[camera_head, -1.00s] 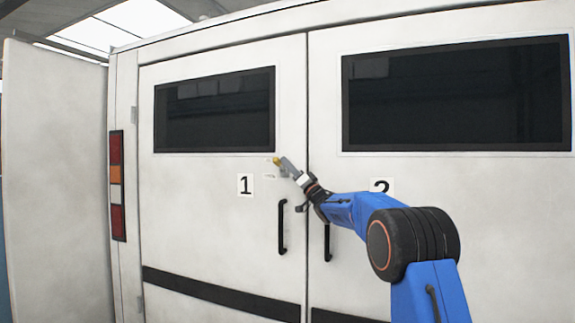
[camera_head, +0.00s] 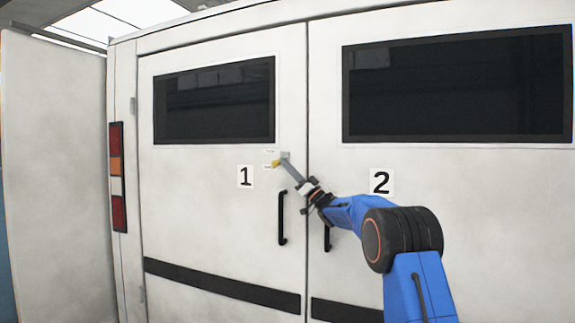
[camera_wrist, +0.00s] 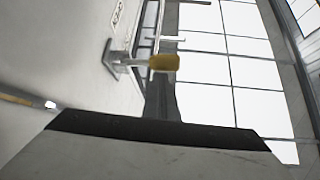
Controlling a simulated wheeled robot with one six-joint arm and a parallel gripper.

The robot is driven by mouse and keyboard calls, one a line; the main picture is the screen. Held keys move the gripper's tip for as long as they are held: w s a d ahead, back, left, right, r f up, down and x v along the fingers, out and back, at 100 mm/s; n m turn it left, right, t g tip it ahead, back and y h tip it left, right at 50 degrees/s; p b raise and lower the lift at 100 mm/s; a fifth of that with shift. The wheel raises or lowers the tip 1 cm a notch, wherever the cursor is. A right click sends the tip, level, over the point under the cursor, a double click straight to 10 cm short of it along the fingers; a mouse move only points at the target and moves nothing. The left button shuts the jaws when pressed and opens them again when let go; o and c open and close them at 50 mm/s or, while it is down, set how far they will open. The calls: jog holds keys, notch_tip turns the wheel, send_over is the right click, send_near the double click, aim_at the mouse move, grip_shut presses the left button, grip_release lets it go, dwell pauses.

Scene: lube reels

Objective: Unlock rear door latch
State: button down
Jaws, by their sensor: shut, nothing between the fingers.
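The rear door latch has a yellow handle (camera_head: 275,164) on the white left door, right of the number 1 label. The handle tilts down and left, beside the lower of two small labels too small to read. In the wrist view, the yellow handle (camera_wrist: 163,62) sticks out from a grey metal base (camera_wrist: 112,60). My gripper (camera_head: 286,160) is shut and empty, its grey fingers reaching up-left to the latch. In the wrist view my fingers (camera_wrist: 161,85) overlap the handle's underside; I cannot tell whether they touch it.
Black door handles (camera_head: 282,217) stand low on both doors, the right one partly behind my arm. The door seam runs just right of the latch. Dark windows (camera_head: 214,105) are above. A white panel (camera_head: 55,170) stands at the left.

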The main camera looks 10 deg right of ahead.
jog(key=shift+w+f, duration=0.1)
jog(key=shift+f, duration=0.25)
dwell(0.4)
notch_tip(320, 180, up, 10)
jog(key=shift+r, duration=0.15)
dwell(0.4)
jog(key=shift+s, duration=0.2)
